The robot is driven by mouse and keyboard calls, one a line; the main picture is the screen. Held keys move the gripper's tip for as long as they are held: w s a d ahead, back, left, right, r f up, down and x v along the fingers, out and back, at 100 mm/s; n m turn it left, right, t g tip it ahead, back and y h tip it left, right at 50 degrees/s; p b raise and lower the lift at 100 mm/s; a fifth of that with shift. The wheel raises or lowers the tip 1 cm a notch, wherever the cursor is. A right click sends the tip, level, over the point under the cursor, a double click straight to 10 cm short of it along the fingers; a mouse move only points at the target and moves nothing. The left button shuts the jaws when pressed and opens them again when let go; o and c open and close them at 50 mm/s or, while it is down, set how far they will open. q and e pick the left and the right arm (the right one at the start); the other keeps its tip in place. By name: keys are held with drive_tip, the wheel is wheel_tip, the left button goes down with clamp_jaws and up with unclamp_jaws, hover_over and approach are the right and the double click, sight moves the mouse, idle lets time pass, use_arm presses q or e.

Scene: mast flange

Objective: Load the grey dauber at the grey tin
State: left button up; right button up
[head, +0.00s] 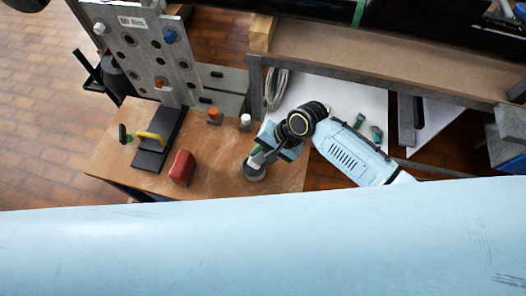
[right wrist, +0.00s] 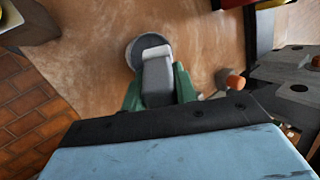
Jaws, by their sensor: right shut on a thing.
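My right gripper (head: 264,155) is shut on the grey dauber (right wrist: 158,82), low over the right part of the wooden table. Its green fingers (right wrist: 157,88) grip the dauber's sides in the right wrist view. The round grey tin (head: 255,174) stands on the table just below the gripper. It also shows in the right wrist view (right wrist: 131,52), with a dark inside. The dauber's far end lies over the tin's opening there; I cannot tell whether it touches the inside. The dauber's lower end is hidden. My left gripper is not in view.
On the wooden table (head: 222,178) stand a red box (head: 181,167), a black plate with a yellow handle (head: 151,136), an orange-topped bottle (head: 214,115) and a white-topped bottle (head: 245,121). An upright grey flange plate (head: 146,48) rises behind. The table between red box and tin is clear.

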drive_tip(key=shift+f, duration=0.45)
idle(0.6)
drive_tip(key=shift+s+f, duration=0.15)
idle(1.8)
wheel_tip(320, 180, up, 7)
drive_tip(key=p, duration=0.9)
idle(0.8)
